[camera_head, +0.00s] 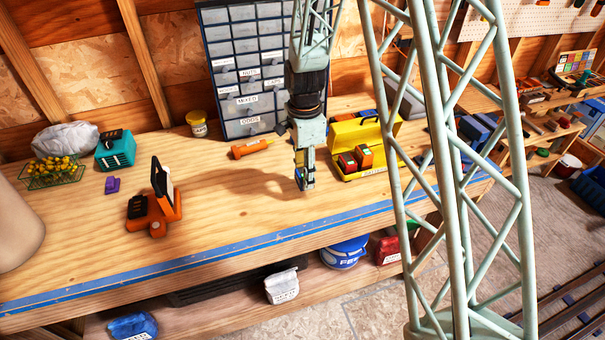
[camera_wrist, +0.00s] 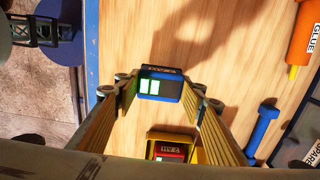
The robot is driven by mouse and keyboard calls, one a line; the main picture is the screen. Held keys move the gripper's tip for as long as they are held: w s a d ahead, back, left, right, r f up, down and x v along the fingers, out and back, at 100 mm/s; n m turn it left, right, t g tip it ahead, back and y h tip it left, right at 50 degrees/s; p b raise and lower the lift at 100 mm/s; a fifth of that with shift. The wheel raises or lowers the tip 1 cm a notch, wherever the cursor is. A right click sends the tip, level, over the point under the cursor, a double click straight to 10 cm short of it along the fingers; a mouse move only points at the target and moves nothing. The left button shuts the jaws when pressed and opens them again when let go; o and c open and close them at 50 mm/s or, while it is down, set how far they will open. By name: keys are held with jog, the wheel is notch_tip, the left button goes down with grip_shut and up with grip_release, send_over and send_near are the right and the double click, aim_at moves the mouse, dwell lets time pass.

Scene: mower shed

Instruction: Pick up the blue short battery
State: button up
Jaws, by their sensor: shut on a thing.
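The blue short battery (camera_wrist: 160,86) is between the two yellow fingers of my gripper (camera_wrist: 160,92) in the wrist view. It has a dark labelled end and a lit green-white panel on its face. My gripper is shut on it, one finger on each side. In the head view my gripper (camera_head: 304,182) hangs over the bench, left of the open yellow box (camera_head: 374,174); the battery is mostly hidden there. Red and orange batteries (camera_head: 356,160) sit in that box. Part of the box also shows below the battery in the wrist view (camera_wrist: 188,138).
The wooden bench (camera_head: 225,215) is clear left of my gripper. An orange glue tube (camera_head: 250,148) lies behind it, before the grey drawer cabinet (camera_head: 245,60). An orange stand (camera_head: 155,212), teal box (camera_head: 116,150) and wire basket (camera_head: 52,172) are at left. Blue tape (camera_head: 200,258) lines the front edge.

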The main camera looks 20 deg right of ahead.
jog(key=s, duration=0.4)
jog(key=s+d+r+b, duration=0.1)
jog(key=s, duration=0.9)
jog(key=shift+s+d+r+b, duration=0.15)
jog(key=shift+s+r+b, duration=0.05)
jog(key=shift+b, duration=0.1)
